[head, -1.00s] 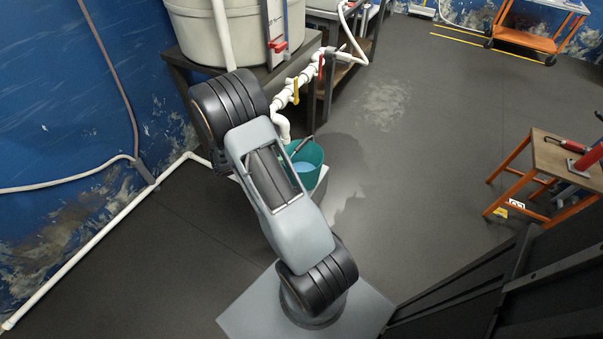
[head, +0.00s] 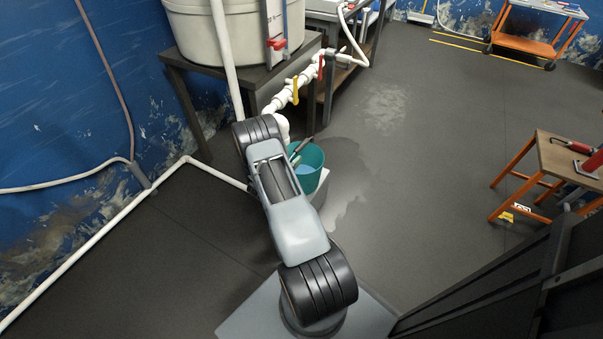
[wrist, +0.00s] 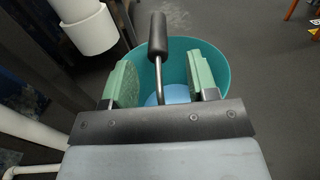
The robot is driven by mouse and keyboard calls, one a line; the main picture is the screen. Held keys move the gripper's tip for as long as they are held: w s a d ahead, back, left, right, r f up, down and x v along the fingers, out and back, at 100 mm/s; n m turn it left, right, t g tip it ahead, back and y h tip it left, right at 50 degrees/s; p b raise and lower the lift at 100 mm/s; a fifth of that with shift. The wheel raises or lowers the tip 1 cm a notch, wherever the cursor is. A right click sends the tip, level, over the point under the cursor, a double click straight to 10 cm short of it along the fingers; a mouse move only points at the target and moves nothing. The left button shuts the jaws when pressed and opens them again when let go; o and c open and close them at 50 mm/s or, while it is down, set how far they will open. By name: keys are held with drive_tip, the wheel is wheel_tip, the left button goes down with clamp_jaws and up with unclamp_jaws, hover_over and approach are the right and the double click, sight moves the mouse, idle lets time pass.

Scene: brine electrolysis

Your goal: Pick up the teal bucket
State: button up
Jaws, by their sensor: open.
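The teal bucket (head: 309,166) stands on a pale block on the floor, partly hidden by my arm in the head view. Light blue liquid shows inside it. In the wrist view the bucket (wrist: 221,66) is just beyond my gripper (wrist: 160,82). My gripper is open, with its two green finger pads apart. A dark handle grip (wrist: 158,35) on a metal rod stands up between the pads in the picture; I cannot tell whether they touch it.
A white pipe end (wrist: 94,31) is close at the left. A large cream tank (head: 230,30) stands on a dark table behind, with white piping (head: 283,97) and yellow and red valves. Wet floor lies right of the bucket. An orange-legged table (head: 560,160) is far right.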

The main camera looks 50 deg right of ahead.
sight(300, 148)
drive_tip(key=shift+w+d+f+b, duration=0.15)
drive_tip(key=shift+d+b, duration=0.2)
drive_tip(key=shift+d, duration=0.6)
drive_tip(key=shift+w+d+r+b, duration=0.15)
drive_tip(key=shift+d+b, duration=0.15)
drive_tip(key=shift+d, duration=0.65)
drive_tip(key=shift+w+d+f+b, duration=0.15)
drive_tip(key=shift+d+b, duration=0.2)
drive_tip(key=shift+d, duration=0.9)
clamp_jaws()
drive_tip(key=shift+w+r, duration=0.1)
drive_tip(key=shift+r, duration=0.1)
